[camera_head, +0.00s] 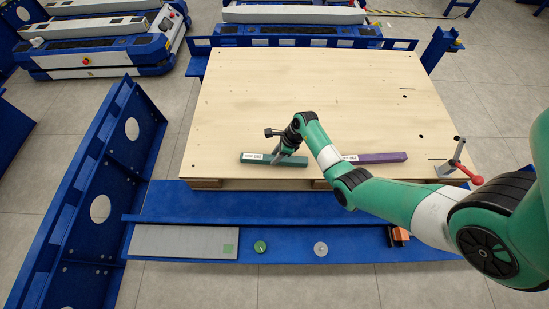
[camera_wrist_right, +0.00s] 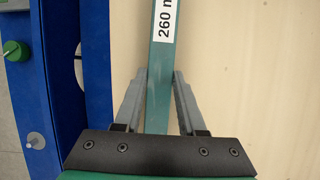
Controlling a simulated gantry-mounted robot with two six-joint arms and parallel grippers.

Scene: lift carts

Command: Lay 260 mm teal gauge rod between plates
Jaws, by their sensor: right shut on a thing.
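The teal rod (camera_head: 256,158) lies near the front edge of the wooden board, with a white label on its left part. My left gripper is not in view. I cannot tell which parts are the plates.
A purple rod (camera_head: 383,158) lies on the wooden board (camera_head: 300,90) to the right. On the blue ledge in front are a grey plate (camera_head: 180,242), a green knob (camera_head: 260,246) and a grey disc (camera_head: 320,249). A red-handled clamp (camera_head: 460,163) stands at the right edge.

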